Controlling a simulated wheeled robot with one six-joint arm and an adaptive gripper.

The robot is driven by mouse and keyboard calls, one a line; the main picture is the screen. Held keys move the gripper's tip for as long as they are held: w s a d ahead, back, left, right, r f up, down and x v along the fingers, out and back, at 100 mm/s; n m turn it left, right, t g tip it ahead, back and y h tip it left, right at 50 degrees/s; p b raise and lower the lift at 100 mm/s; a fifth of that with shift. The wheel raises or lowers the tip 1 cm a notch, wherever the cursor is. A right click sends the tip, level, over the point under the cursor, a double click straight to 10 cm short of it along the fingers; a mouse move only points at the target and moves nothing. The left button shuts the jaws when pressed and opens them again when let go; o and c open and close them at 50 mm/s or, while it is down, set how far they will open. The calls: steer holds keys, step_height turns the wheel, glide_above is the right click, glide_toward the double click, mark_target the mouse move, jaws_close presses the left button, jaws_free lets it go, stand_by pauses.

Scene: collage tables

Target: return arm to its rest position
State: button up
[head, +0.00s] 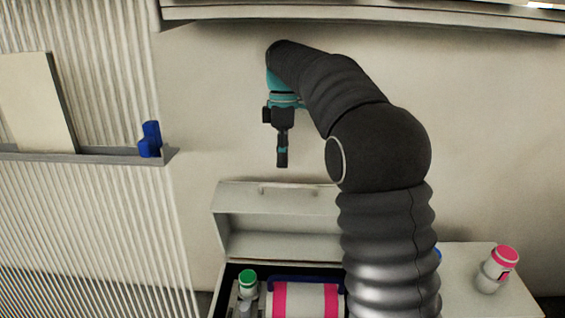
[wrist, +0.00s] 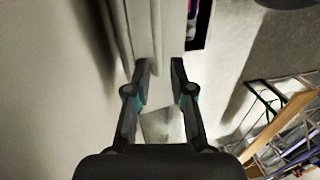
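My gripper (head: 282,163) hangs pointing down in the head view, in the air above the raised lid of a pale box. In the wrist view the two fingers of my gripper (wrist: 162,68) stand apart with a gap between the tips. Nothing is held between them. My dark arm rises at the right of the head view and bends over to the left, hiding part of the box and table.
The open box (head: 222,235) holds a green-capped bottle (head: 247,284) and a pink-and-white striped item (head: 306,300). A blue object (head: 150,140) sits on a left ledge (head: 100,155). An overhead shelf (head: 350,25) spans the top.

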steer(key=s+d+r+m+t, duration=0.2)
steer(key=s+d+m, duration=0.2)
steer(key=s, duration=0.4)
steer(key=s+d+r+m+t, duration=0.15)
steer(key=s+d+m, duration=0.25)
steer(key=s, duration=0.4)
steer(key=s+d+f+m+t, duration=0.2)
steer(key=s+f+m, duration=0.2)
steer(key=s, duration=0.3)
steer(key=s+d+f+m+t, duration=0.2)
steer(key=s+f+m, duration=0.2)
steer(key=s, duration=0.3)
steer(key=shift+s+f+m, duration=0.35)
steer(key=shift+m, duration=0.05)
steer(key=shift+t, duration=0.25)
stand_by(0.4)
